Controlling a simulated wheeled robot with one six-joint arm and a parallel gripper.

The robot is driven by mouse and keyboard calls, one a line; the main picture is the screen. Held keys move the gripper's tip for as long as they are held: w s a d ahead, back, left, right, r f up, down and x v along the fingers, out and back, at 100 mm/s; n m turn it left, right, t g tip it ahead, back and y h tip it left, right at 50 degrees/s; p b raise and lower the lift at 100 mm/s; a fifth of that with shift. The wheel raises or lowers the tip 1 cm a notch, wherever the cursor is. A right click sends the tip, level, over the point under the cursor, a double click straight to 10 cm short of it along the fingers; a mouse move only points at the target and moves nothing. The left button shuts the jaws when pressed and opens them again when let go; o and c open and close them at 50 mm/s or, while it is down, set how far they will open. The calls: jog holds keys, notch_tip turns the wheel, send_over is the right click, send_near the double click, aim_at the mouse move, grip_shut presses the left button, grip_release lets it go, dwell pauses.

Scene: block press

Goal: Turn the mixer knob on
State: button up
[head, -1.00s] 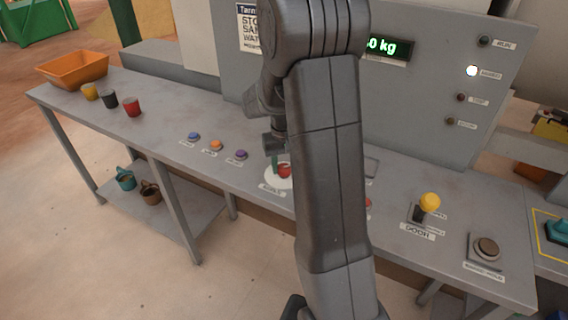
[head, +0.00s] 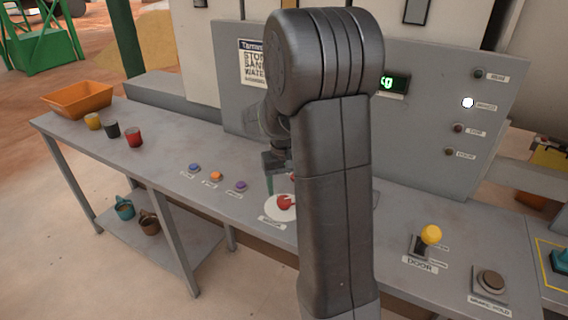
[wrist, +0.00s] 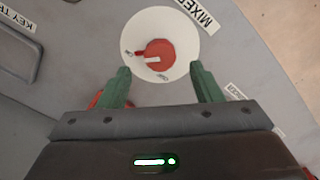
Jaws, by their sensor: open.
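The mixer knob (wrist: 160,50) is red with a white pointer bar that points left in the wrist view. It sits on a round white plate (wrist: 178,23) with a MIXER label, and the small marks on the plate are too small to read. In the head view the knob (head: 284,202) shows on the bench just left of my arm. My gripper (wrist: 161,76) is open and empty, its two green fingers apart on the near side of the plate. In the head view my gripper (head: 269,182) is above and slightly left of the knob, partly hidden by my arm.
Purple, orange and blue buttons (head: 217,176) lie left of the knob. A yellow-topped lever (head: 430,235) and a round button (head: 490,281) stand to the right. Cups (head: 113,130) and an orange tray (head: 78,100) are at the far left. The grey panel (head: 440,60) rises behind.

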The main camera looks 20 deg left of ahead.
aim_at(284, 199)
notch_tip(284, 199, up, 10)
jog(key=shift+f, duration=0.2)
dwell(0.4)
notch_tip(284, 199, down, 14)
jog(key=shift+r, duration=0.1)
dwell(0.5)
